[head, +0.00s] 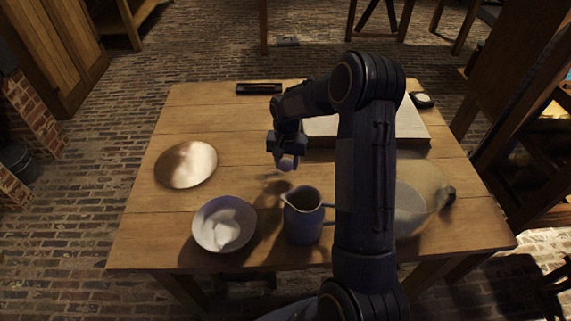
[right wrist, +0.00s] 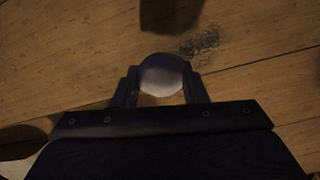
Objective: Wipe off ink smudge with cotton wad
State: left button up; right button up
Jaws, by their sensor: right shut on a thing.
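The cotton wad (right wrist: 162,76) is a pale round ball between the fingers of my right gripper (right wrist: 160,84) in the right wrist view. In the head view my right gripper (head: 286,155) points down over the middle of the wooden table (head: 240,115), with the wad (head: 287,163) below its fingers. The ink smudge (right wrist: 203,42) is a dark speckled patch on the planks, just beyond the wad and to its right in the wrist view. I cannot make out the smudge in the head view. Whether the wad touches the table is unclear. My left gripper is not in view.
A bowl with white contents (head: 224,224) and a blue jug (head: 303,214) stand near the front edge. A shiny dish (head: 186,164) lies left. A glass vessel (head: 425,185) and a large pale sheet or book (head: 410,125) are right, partly behind my arm. A black tray (head: 259,88) lies at the back.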

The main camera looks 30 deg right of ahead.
notch_tip(320, 180, up, 3)
jog(key=shift+d+f+p, duration=0.1)
jog(key=shift+d+p, duration=0.05)
jog(key=shift+p, duration=0.6)
jog(key=shift+r+p, duration=0.75)
jog(key=shift+r, duration=0.5)
